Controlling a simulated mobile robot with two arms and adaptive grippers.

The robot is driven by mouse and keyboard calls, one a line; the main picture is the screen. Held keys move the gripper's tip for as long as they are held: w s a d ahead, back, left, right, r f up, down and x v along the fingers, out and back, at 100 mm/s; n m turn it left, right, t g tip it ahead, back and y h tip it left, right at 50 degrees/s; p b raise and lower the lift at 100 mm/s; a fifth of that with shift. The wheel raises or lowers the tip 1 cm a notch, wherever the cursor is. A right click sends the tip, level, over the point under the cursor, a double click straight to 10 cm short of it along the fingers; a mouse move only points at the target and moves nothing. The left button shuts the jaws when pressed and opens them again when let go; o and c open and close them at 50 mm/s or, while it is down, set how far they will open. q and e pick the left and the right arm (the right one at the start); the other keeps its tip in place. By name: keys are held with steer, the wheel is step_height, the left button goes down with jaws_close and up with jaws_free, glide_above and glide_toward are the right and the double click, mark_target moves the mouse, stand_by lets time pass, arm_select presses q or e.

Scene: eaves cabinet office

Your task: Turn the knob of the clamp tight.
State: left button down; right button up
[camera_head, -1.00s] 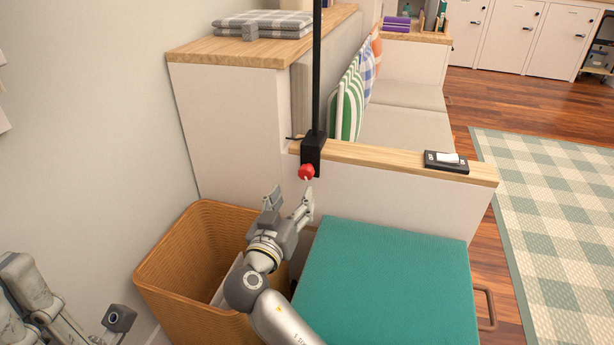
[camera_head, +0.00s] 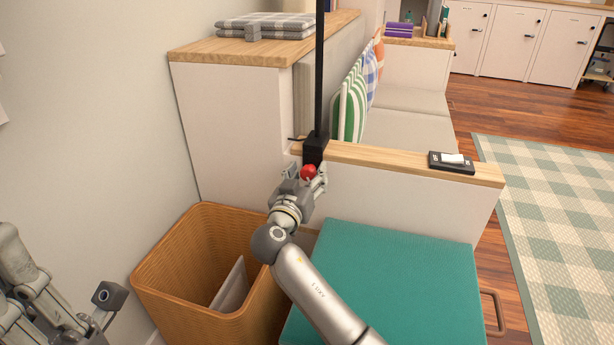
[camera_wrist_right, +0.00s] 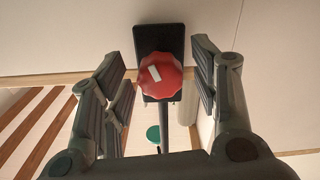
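The clamp (camera_head: 314,147) is a black block on the wooden ledge, with a black pole rising from it. Its red knob (camera_head: 308,172) faces me; in the right wrist view the lobed knob (camera_wrist_right: 161,76) has a white mark and sits before the black clamp body (camera_wrist_right: 172,38). My right gripper (camera_head: 306,177) is at the knob. Its fingers (camera_wrist_right: 160,85) are open on both sides of the knob, with a gap on each side. My left gripper is not clearly seen; only parts of my left arm show at the lower left.
The wooden ledge (camera_head: 385,161) carries a black switch box (camera_head: 452,168) at right. Below are a wicker basket (camera_head: 165,275) and a teal cushioned seat (camera_head: 390,275). A white wall lies to the left. Striped and checked cushions (camera_head: 350,108) stand behind the ledge.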

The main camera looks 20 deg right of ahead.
steer(key=c, duration=0.9)
steer(key=shift+n+p, duration=0.3)
